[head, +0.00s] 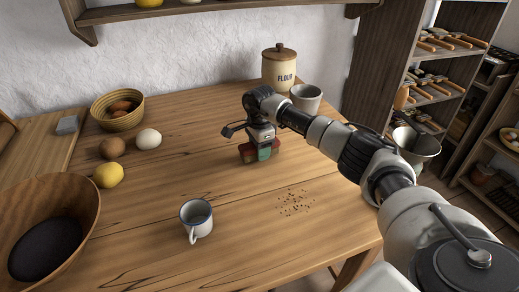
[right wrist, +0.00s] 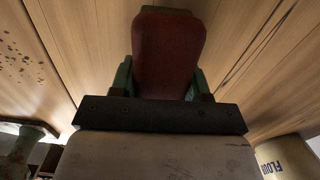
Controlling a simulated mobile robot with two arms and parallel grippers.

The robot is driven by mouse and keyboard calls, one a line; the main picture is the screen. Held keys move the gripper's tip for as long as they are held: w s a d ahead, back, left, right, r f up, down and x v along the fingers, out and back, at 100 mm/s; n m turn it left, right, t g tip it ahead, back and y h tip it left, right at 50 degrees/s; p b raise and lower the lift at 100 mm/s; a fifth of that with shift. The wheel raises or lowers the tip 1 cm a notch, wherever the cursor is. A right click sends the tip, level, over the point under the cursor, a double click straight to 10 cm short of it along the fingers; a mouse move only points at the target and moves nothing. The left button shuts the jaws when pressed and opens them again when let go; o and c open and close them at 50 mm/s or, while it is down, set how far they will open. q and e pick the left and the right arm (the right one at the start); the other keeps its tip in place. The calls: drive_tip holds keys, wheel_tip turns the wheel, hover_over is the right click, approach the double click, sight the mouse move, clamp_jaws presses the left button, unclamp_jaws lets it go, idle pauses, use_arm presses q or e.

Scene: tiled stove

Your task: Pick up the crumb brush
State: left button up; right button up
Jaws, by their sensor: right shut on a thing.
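The crumb brush (right wrist: 168,45) shows in the right wrist view as a dark red-brown, rounded body between green fingertips. In the head view only small reddish parts of the brush (head: 275,144) show around the fingers. My right gripper (head: 262,152) points down over the middle back of the table and is shut on the brush. In the right wrist view the fingers (right wrist: 160,82) press it from both sides. Its bristles are hidden. I cannot tell whether the brush touches the tabletop. My left gripper is not in view.
Crumbs (head: 295,203) lie on the wooden table (head: 330,235) right of a mug (head: 196,219). A flour jar (head: 279,68) and a white pot (head: 306,98) stand behind my gripper. A large wooden bowl (head: 85,195), a lemon (head: 107,175) and a basket (head: 118,122) are at left.

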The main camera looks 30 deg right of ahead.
wheel_tip(320, 180, up, 4)
drive_tip(key=shift+f+p, duration=0.25)
drive_tip(key=shift+p, duration=0.9)
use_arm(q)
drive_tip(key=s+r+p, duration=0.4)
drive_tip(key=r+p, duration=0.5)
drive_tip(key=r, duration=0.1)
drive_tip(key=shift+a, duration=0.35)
use_arm(e)
drive_tip(key=s+d+r, duration=0.3)
drive_tip(key=s+r, duration=0.3)
drive_tip(key=s, duration=0.5)
drive_tip(key=shift+d, duration=0.4)
drive_tip(key=shift+r, duration=0.1)
drive_tip(key=o, duration=0.4)
drive_tip(key=shift+c, duration=1.5)
